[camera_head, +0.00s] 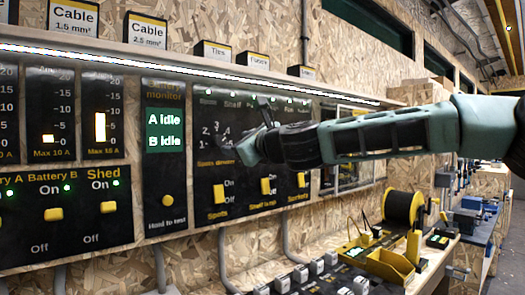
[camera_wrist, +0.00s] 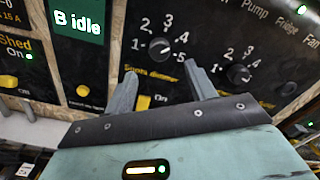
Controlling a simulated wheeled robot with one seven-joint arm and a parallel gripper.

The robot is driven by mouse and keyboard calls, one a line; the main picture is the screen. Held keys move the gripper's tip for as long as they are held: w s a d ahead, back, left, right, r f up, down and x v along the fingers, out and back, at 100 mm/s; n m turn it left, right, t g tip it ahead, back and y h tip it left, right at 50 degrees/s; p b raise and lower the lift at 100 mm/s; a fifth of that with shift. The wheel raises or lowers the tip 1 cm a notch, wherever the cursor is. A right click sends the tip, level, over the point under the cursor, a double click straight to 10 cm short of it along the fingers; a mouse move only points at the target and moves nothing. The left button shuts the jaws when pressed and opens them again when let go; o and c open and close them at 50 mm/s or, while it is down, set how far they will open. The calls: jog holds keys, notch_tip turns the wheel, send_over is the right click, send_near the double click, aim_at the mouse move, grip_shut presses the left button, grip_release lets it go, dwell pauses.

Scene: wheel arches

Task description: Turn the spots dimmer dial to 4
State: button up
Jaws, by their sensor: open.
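The spots dimmer dial (camera_wrist: 160,48) is a small round black knob in the wrist view, ringed by the numbers 1 to 5. Its yellow label (camera_wrist: 148,70) sits below it. The exact number the knob's mark points at is too small to tell. My gripper (camera_wrist: 160,70) is open and empty, its two grey fingers spread apart below the dial, one to each side. In the head view my gripper (camera_head: 250,135) is in front of the black panel at the right of the dial's numbers, hiding part of that area. Contact with the dial does not show.
A second numbered dial (camera_wrist: 238,73) lies right of the fingers. Below the dials are yellow switches, including the Spots switch (camera_head: 219,194). The battery monitor (camera_head: 165,130) reads A idle, B idle. A bench with a black cable spool (camera_head: 397,208) and a yellow tray (camera_head: 390,266) stands lower right.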

jog(key=v, duration=0.9)
jog(key=shift+s+d+b, duration=0.25)
jog(key=shift+s+b, duration=0.05)
jog(key=shift+b, duration=0.1)
jog(key=shift+f, duration=0.1)
jog(key=s+a+f+n+g, duration=0.5)
jog(key=s+f+n, duration=0.2)
jog(key=f, duration=0.4)
jog(key=s+a+f+n+g, duration=0.45)
jog(key=s+f+n, duration=0.3)
jog(key=f, duration=0.35)
jog(key=s+d+f+n+g+h, duration=0.2)
jog(key=s+f+n+h, duration=0.1)
jog(key=s+f+n, duration=0.35)
jog(key=s+d+f+n+g+h, duration=0.25)
jog(key=s+d+n, duration=0.25)
jog(key=s+d, duration=0.25)
jog(key=s+d+f+n+g+h, duration=0.1)
jog(key=s+d+f+n+h, duration=0.3)
jog(key=s+d, duration=0.4)
notch_tip(320, 180, up, 19)
jog(key=w+d+p, duration=0.1)
jog(key=p, duration=1.7)
jog(key=shift+w+n, duration=0.25)
jog(key=shift+n, duration=0.15)
